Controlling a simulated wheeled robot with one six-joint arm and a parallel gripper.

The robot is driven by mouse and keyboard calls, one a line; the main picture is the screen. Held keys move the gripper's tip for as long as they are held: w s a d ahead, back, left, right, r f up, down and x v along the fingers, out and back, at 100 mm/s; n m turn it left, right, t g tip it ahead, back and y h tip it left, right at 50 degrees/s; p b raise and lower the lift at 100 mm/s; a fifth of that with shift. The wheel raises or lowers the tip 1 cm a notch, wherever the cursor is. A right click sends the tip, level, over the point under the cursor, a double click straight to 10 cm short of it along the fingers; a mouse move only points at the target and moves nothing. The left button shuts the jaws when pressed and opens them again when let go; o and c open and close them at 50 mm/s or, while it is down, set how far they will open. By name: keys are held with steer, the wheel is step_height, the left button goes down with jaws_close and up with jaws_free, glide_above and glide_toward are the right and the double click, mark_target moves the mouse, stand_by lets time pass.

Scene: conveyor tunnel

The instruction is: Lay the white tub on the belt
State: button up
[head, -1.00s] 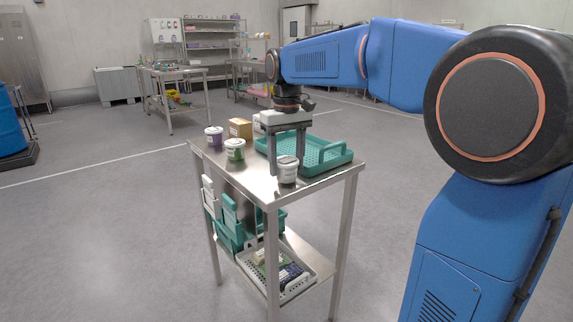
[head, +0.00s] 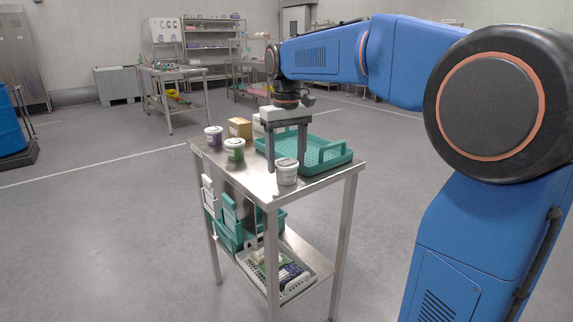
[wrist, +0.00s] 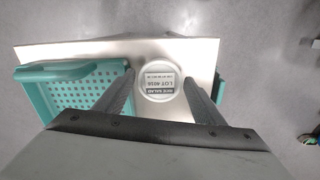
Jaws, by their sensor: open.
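The white tub (head: 288,174), with a printed label on its lid, stands upright at the near corner of the steel cart top (head: 240,178). In the wrist view the tub (wrist: 158,86) appears between my two fingers, with a gap on each side. My gripper (head: 286,167) is open, pointing down, its fingers on either side of the tub in the picture. Whether the fingertips are level with the tub or above it is hard to tell. No belt is visible in these frames.
A teal perforated tray (head: 333,154) lies right behind the tub, close to one finger. A purple-filled tub (head: 213,137), a green-filled tub (head: 235,150) and a cardboard box (head: 240,127) stand to the left. Open floor surrounds the cart.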

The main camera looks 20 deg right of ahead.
mark_target(286, 162)
step_height(286, 162, up, 10)
steer(key=shift+r, duration=0.25)
